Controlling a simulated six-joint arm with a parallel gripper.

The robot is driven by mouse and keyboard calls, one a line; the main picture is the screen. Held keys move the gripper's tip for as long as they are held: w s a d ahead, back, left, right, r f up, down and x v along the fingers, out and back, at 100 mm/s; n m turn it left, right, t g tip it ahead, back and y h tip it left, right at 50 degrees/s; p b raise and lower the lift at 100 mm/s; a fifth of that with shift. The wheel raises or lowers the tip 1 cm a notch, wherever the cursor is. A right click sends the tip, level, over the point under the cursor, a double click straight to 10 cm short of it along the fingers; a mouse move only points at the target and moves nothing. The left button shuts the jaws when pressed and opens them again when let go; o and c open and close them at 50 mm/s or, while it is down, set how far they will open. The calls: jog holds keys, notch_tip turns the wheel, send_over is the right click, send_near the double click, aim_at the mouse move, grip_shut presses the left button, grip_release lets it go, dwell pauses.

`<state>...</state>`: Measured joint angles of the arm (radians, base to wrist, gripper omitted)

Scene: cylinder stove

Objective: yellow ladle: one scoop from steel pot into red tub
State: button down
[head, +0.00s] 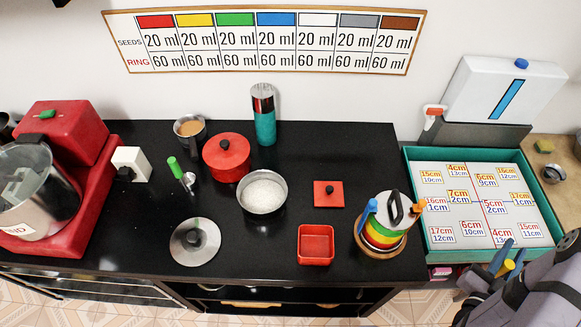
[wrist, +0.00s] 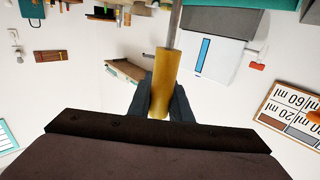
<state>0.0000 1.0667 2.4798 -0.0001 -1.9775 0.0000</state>
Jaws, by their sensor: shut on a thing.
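The steel pot (head: 262,212) stands open near the middle of the black counter with white contents in it. The red tub (head: 316,260) is an open square container near the counter's front edge, right of the pot, and looks empty. My gripper (head: 506,259) is at the lower right in the head view, far right of both. It is shut on the yellow ladle (head: 508,268). In the wrist view, the ladle's yellow handle (wrist: 165,80) sits between my fingers (wrist: 160,98), with a thin metal shaft running past the top edge. The ladle's bowl is out of view.
A stack of coloured rings (head: 383,233) with blue and orange handles beside it stands right of the tub. A red square lid (head: 328,193), round red pot (head: 226,158), green-handled tool (head: 175,167), steel lid (head: 195,242) and teal flask (head: 264,124) surround the pot. A teal-rimmed tray (head: 413,165) is at right.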

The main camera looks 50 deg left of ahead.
jog(key=w+a+r+h+p, duration=0.1)
jog(key=w+a+r, duration=0.4)
jog(key=w, duration=0.4)
jog(key=w+a+r+m+h+p, duration=0.1)
jog(key=w+a+r, duration=0.25)
jog(key=a, duration=0.55)
jog(key=w+a+r+m+h+p, duration=0.1)
jog(key=w+a+r, duration=0.25)
jog(key=a, duration=0.55)
jog(key=s+a+r+n+y+p, duration=0.1)
jog(key=s+a+r, duration=0.25)
jog(key=a, duration=0.35)
jog(key=s+a+r+y+p, duration=0.1)
jog(key=s+a+r, duration=0.2)
jog(key=s+a, duration=0.35)
jog(key=s+a+f+p, duration=0.1)
jog(key=s+a+f, duration=0.2)
jog(key=s, duration=1)
jog(key=s+a+f+n+y+p, duration=0.1)
jog(key=s+a+f, duration=0.3)
jog(key=s, duration=0.9)
jog(key=shift+s+a+f+p, duration=0.15)
jog(key=shift+s+a+p, duration=0.25)
jog(key=shift+a+p, duration=0.5)
